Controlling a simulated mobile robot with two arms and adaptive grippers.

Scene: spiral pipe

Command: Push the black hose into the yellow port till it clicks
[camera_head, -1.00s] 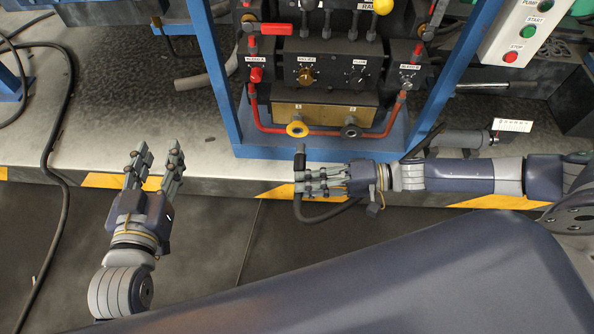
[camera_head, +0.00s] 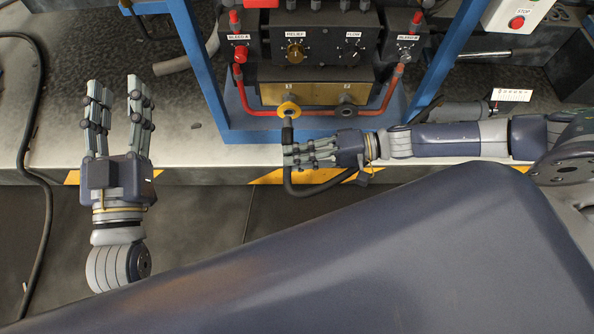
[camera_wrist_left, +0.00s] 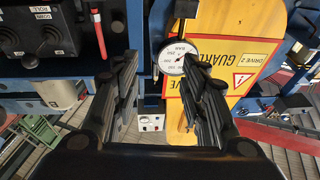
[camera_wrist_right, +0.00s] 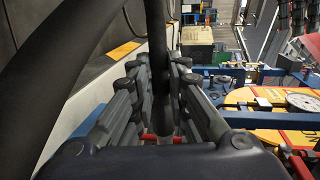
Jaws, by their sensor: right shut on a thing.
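The yellow port (camera_head: 288,109) is a ring on the lower left of the brass block in the head view. My right gripper (camera_head: 291,156) is shut on the black hose (camera_head: 289,182), just below the port. The hose's end points up at the port, its tip at or very near the ring's lower edge; I cannot tell whether it is inside. In the right wrist view the hose (camera_wrist_right: 158,60) runs between the fingers (camera_wrist_right: 160,95). My left gripper (camera_head: 116,95) is open and empty, left of the blue frame; its spread fingers show in the left wrist view (camera_wrist_left: 160,85).
A dark port (camera_head: 347,100) sits right of the yellow one. Red pipes (camera_head: 242,92) and blue frame posts (camera_head: 203,75) flank the block. Another black hose (camera_head: 46,215) lies at the far left. The metal floor between my left gripper and the frame is mostly clear.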

